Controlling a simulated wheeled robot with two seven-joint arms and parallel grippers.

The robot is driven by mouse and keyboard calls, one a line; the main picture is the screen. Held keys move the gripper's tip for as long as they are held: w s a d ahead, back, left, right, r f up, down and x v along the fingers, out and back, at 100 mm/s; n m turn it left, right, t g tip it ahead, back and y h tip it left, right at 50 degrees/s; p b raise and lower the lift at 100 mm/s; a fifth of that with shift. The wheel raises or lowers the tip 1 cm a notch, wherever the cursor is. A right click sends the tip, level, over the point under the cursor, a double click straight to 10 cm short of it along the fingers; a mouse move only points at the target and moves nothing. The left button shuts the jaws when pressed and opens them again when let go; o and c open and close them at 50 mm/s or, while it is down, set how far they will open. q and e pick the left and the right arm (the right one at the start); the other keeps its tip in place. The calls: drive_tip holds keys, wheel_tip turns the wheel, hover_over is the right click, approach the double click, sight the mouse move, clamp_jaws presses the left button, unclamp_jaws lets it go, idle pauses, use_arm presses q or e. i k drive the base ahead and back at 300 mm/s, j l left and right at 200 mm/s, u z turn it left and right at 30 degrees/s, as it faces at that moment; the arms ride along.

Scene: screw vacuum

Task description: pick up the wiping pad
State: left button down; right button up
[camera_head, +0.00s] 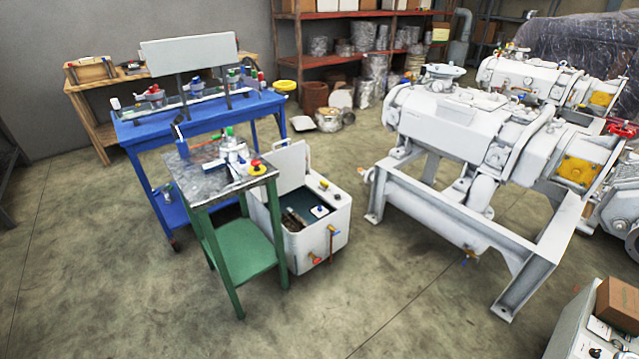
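I cannot pick out the wiping pad with certainty in this view. A small white and blue item (320,211) sits inside the open white tank (318,243), but it is too small to identify. Several small items with red, yellow and green parts (236,160) stand on the metal top of the green-legged table (196,186), and I cannot tell a pad among them. Neither of my grippers is in view.
A blue workbench (128,132) stands behind the green table. A large white vacuum machine (450,125) on a steel frame (540,265) takes up the right. A cardboard box (619,304) is at the lower right. The concrete floor (110,290) in front is clear.

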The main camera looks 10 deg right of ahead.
sight(325, 186)
drive_tip(key=i+l+u, duration=0.15)
drive_tip(key=u, duration=0.3)
drive_tip(key=l+u, duration=0.2)
drive_tip(key=u, duration=0.3)
drive_tip(key=i+l+u, duration=0.15)
drive_tip(key=u, duration=0.3)
drive_tip(key=k+l, duration=0.05)
drive_tip(key=l, duration=0.05)
